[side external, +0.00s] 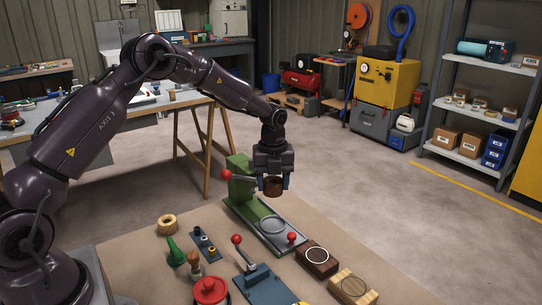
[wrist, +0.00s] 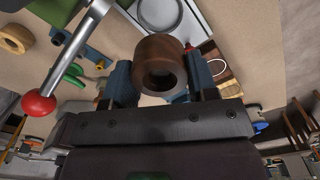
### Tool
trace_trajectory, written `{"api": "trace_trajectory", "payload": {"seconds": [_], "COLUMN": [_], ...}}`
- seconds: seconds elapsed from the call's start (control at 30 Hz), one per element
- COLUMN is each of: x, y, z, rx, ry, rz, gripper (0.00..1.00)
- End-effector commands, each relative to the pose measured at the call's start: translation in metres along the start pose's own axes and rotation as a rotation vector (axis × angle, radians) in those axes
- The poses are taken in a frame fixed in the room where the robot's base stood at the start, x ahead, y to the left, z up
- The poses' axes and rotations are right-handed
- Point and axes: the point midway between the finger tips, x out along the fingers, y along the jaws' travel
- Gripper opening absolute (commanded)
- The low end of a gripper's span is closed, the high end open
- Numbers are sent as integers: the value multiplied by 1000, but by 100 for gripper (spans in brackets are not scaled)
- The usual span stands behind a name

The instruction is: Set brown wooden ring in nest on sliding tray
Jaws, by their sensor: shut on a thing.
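The brown wooden ring (side external: 273,187) is held between the two blue fingers of my gripper (side external: 272,182), above the bench. In the wrist view the ring (wrist: 158,50) sits between the fingertips of my gripper (wrist: 160,76), its hole showing. The grey sliding tray (side external: 282,243) extends from the base of a green press, with a small red knob at its near end. The round nest (side external: 271,225) on the tray looks empty. The ring is above the tray, apart from it. In the wrist view the nest (wrist: 162,14) shows beyond the ring.
The green press (side external: 240,180) has a lever with a red ball (side external: 226,174) close left of my gripper; the ball (wrist: 38,103) also shows in the wrist view. A pale wooden ring (side external: 167,224), a blue lever fixture (side external: 258,280) and two wooden blocks (side external: 317,259) (side external: 353,287) stand nearby.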

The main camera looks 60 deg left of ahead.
Motion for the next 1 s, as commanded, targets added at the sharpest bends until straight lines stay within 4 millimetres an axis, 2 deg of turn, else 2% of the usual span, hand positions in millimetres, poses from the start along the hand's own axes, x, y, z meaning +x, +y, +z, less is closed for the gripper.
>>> {"api": "trace_trajectory", "payload": {"seconds": [0.03, 0.1, 0.2, 0.7, 1.0], "x": [14, 27, 38, 82, 97], "y": [0, 0, 0, 0, 0], "z": [-1, -1, 0, 0, 0], "rx": [1, 0, -1, -1, -1], "ry": [3, 2, 1, 1, 0], "rz": [3, 2, 1, 1, -1], "gripper": [30, 30, 30, 30, 30]}}
